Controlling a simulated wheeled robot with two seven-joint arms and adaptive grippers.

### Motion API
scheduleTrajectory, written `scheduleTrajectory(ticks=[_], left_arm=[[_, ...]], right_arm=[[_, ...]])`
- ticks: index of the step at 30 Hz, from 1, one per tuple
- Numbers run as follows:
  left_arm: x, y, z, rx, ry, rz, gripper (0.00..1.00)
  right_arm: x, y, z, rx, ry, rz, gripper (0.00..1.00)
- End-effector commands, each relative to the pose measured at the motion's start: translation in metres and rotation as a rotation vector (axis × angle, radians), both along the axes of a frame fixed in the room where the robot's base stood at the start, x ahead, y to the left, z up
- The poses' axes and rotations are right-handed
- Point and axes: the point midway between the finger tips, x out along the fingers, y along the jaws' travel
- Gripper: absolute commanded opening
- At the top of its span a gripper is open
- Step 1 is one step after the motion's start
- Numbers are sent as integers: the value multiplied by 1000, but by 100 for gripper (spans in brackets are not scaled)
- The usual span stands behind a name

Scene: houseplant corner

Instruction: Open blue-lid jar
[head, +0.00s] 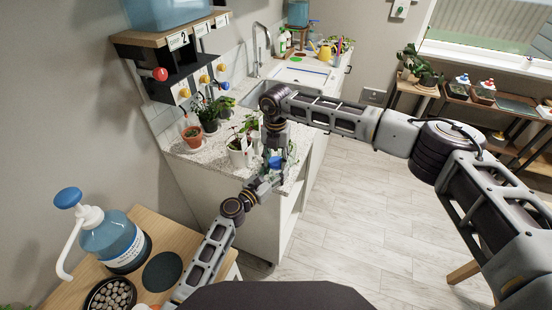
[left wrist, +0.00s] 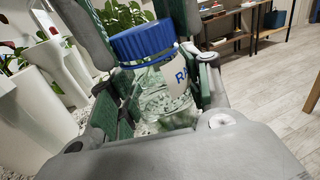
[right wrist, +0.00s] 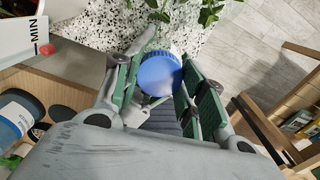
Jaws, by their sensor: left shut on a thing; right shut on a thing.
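The jar (left wrist: 165,92) is clear glass with a pale label and a ribbed blue lid (left wrist: 142,42). My left gripper (left wrist: 160,100) is shut around the jar's body, green pads on both sides. In the head view the lid (head: 276,162) shows small over the counter's front edge, with my left gripper (head: 268,181) just below. My right gripper (head: 274,148) comes down from above. In the right wrist view the lid (right wrist: 160,74) lies between the green pads of my right gripper (right wrist: 165,78), shut on it. The lid appears seated on the jar; its lower edge is partly hidden.
Potted plants (head: 238,148) stand on the speckled counter (head: 212,158) close behind the grippers. A blue pump bottle (head: 112,240) and a dish of pebbles (head: 110,296) stand on the wooden table at lower left. The floor (head: 350,220) to the right is clear.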

Motion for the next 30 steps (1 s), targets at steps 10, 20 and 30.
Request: scheduleTrajectory(ticks=[10,20,30], left_arm=[[-1,-1,0,0,0,-2,0],[-1,-1,0,0,0,-2,0],[-1,-1,0,0,0,-2,0]], right_arm=[[1,0,1,0,-3,274,12],[1,0,1,0,-3,536,12],[1,0,1,0,-2,806,12]])
